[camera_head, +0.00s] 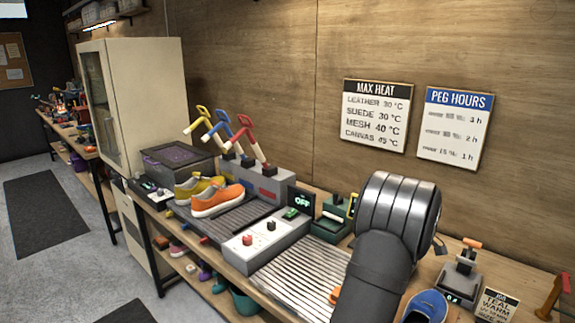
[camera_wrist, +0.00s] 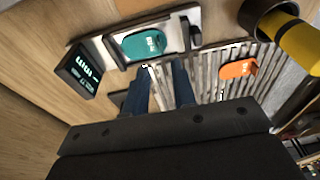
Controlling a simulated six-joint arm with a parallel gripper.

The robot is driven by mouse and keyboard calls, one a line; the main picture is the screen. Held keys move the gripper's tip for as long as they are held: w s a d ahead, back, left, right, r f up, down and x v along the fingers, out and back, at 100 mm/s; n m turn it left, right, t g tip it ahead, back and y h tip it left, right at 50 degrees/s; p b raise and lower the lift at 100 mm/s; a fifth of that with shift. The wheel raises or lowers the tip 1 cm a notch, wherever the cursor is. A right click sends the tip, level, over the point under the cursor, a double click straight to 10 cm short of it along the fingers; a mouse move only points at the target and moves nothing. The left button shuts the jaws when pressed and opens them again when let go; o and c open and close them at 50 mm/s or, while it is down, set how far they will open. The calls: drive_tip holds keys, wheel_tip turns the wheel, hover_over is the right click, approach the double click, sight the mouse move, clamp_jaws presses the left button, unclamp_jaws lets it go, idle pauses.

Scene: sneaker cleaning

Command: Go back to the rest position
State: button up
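My gripper (camera_wrist: 162,84) shows in the wrist view with two dark blue fingers apart and nothing between them. It hangs above a slatted metal rack (camera_wrist: 210,68). A teal piece (camera_wrist: 143,44) in a grey holder lies beyond the fingertips, and an orange piece (camera_wrist: 238,69) lies on the slats to the right. In the head view my arm covers the right part of the bench, and the gripper is hidden behind it. An orange sneaker (camera_head: 217,201) and a yellow sneaker (camera_head: 190,188) stand on a dark ribbed mat. A blue shoe (camera_head: 428,305) is partly visible at the lower right.
A grey box with buttons (camera_head: 262,240) and a green device (camera_head: 330,230) stand left of my arm. A small display (camera_wrist: 80,70) and a yellow-black cylinder (camera_wrist: 285,28) flank the wrist view. A lever device (camera_head: 460,275) stands at right; the wall behind has two signs.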

drive_tip(key=f, duration=0.7)
drive_tip(key=shift+w+a, duration=0.35)
drive_tip(key=shift+a, duration=0.05)
drive_tip(key=shift+w+r, duration=0.1)
drive_tip(key=shift+r, duration=1.7)
